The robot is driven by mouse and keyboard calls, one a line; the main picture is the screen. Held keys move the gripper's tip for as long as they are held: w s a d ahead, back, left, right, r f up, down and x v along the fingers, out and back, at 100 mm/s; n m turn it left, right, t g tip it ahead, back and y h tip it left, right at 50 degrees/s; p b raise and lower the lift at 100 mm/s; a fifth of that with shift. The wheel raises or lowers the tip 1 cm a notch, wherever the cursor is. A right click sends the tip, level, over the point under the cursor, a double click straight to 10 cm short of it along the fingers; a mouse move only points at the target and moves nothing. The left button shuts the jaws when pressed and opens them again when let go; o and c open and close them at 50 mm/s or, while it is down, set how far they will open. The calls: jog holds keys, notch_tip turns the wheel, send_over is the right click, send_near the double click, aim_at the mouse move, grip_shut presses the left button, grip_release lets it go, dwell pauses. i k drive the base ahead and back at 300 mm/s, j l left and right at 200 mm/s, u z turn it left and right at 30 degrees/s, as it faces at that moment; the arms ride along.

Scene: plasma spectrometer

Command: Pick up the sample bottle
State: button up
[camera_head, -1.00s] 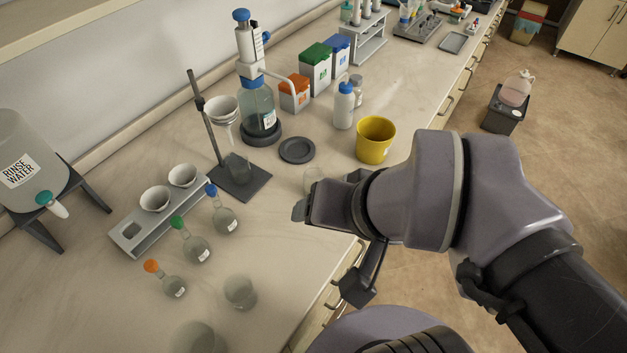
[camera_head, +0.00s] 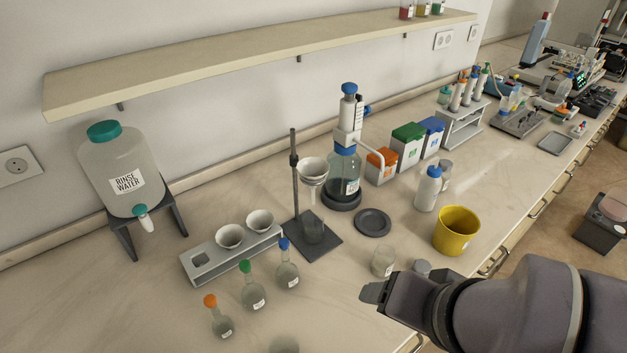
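No label marks out the sample bottle for certain. A white bottle with a blue cap (camera_head: 428,190) stands upright on the bench, left of the yellow bucket. A small clear bottle with a grey cap (camera_head: 445,173) stands just behind it. A round grey top (camera_head: 422,267) shows behind my gripper; the rest of it is hidden, so I cannot tell what it is. My gripper (camera_head: 372,292) is low over the front edge of the bench, apart from both bottles. It is seen from the side, and I cannot tell whether it is open or shut.
A clear beaker (camera_head: 383,262) stands just beyond my gripper. The yellow bucket (camera_head: 457,231), a dark round plate (camera_head: 372,222), a funnel stand (camera_head: 294,190) and a dispenser bottle (camera_head: 343,175) are behind. Flasks (camera_head: 250,290) stand to the left.

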aim_at(384, 256)
jog(key=i+l+u, duration=0.1)
jog(key=l+u, duration=0.65)
jog(key=u, duration=0.25)
jog(key=l+u, duration=0.5)
jog(key=k+l+u, duration=0.1)
jog(key=l+u, duration=0.25)
jog(key=u, duration=0.15)
jog(key=k+l+u, duration=0.15)
jog(key=l+u, duration=0.2)
jog(key=u, duration=0.15)
jog(key=k+l+u, duration=0.2)
jog(key=u, duration=0.3)
